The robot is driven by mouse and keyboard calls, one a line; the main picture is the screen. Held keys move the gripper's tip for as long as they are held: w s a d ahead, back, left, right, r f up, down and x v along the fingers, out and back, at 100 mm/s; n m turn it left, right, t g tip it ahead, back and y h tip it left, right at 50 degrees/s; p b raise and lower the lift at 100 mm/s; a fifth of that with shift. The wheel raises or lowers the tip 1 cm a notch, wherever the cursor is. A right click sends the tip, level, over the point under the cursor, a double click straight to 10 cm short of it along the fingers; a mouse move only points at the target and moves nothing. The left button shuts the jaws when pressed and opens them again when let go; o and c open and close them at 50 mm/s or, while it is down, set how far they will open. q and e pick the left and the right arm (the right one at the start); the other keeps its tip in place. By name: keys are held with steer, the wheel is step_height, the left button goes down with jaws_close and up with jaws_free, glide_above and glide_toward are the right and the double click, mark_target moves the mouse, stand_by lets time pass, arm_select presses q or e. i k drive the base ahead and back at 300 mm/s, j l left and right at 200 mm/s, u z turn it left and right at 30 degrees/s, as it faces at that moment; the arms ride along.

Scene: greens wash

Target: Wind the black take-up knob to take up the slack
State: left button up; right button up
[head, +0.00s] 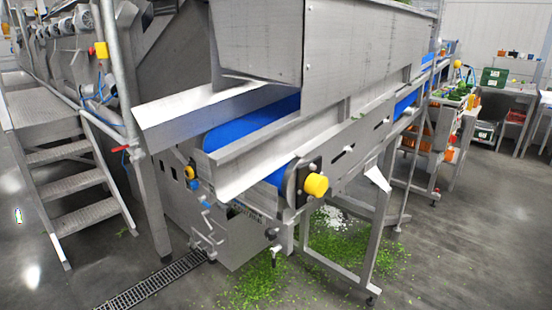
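A blue conveyor belt (262,122) runs through a steel frame from the near end toward the back right. At its near end is a dark bearing plate (298,187) with a yellow round cap (316,186) sticking out. I cannot make out for certain which part is the black take-up knob; small dark fittings (274,250) show low at the frame's near end, too small to identify. The belt's slack cannot be judged from here. Neither of my grippers is in view.
Metal steps (80,185) stand at the left beside a floor drain grate (155,285). Green scraps (255,285) litter the floor below. Open floor (460,260) lies at the right.

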mark_target(270, 233)
steer(key=u, duration=0.4)
steer(key=l+u, duration=0.35)
steer(key=l, duration=0.5)
steer(key=i+j+z, duration=0.25)
steer(key=j, duration=0.6)
steer(key=j+z, duration=0.25)
steer(key=j, duration=0.6)
steer(key=z, duration=0.45)
steer(key=i+j+z, duration=0.1)
steer(key=z, duration=0.35)
steer(key=i+j+z, duration=0.2)
steer(key=z, duration=0.25)
steer(key=i+j+z, duration=0.15)
steer(key=z, duration=0.3)
